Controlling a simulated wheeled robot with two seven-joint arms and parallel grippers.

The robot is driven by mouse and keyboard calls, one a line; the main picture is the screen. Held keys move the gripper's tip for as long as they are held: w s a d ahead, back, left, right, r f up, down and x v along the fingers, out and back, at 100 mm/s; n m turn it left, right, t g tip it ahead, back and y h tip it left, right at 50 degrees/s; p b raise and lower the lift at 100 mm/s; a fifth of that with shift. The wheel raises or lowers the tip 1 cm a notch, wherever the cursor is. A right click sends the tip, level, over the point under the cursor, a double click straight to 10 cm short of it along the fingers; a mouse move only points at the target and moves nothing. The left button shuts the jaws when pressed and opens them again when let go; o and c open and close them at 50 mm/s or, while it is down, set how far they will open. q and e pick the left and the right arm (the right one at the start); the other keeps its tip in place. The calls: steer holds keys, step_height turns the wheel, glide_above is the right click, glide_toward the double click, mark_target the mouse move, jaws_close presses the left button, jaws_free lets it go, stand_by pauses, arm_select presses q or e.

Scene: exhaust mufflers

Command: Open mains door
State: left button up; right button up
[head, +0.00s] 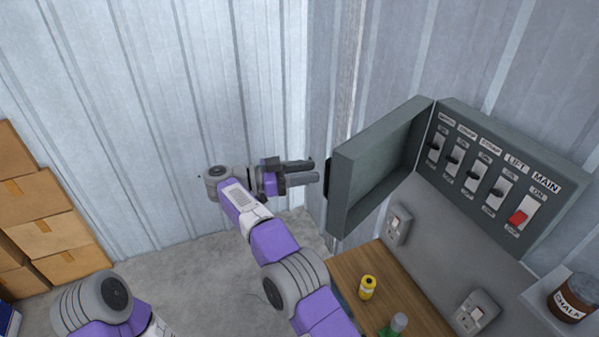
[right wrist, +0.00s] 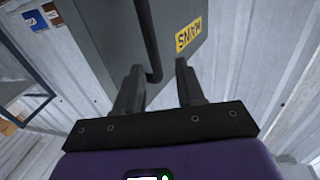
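The grey mains box (head: 480,180) hangs on the wall at the right, with its door (head: 385,165) swung wide open to the left. Inside show several switches, including a red MAIN one (head: 518,217). My right gripper (head: 312,172) is beside the door's outer face, near its dark handle (head: 328,178). In the right wrist view the fingers (right wrist: 160,85) are apart. My left gripper is out of view.
Below the box is a wooden top (head: 358,262) with a yellow bottle (head: 368,287) and a green-topped item (head: 395,325). Wall sockets (head: 478,312) and a chalk jar (head: 573,297) are at the right. Cardboard boxes (head: 45,235) stand at the left. Floor between is clear.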

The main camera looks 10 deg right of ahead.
steer(key=shift+a, duration=0.95)
steer(key=shift+a, duration=0.1)
